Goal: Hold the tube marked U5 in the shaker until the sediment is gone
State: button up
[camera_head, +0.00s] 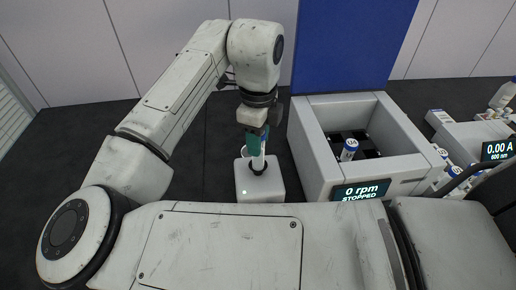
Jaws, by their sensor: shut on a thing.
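My gripper (256,143), with teal fingers, points down over the shaker and is shut on a tube (258,162). The shaker (260,189) is a small white box with a dark round cup on top and a small light on its front. The tube's pale lower end is at the cup and appears to sit in it. The fingers hide most of the tube. Its mark and any sediment cannot be made out.
Right of the shaker stands an open grey centrifuge (307,140) with a raised blue lid (352,45). Its display (360,191) reads "0 rpm STOPPED". Further right are several tubes and an instrument display (497,150) reading 0.00 A.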

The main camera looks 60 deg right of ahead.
jog(key=shift+r+p, duration=3.35)
jog(key=shift+r, duration=0.7)
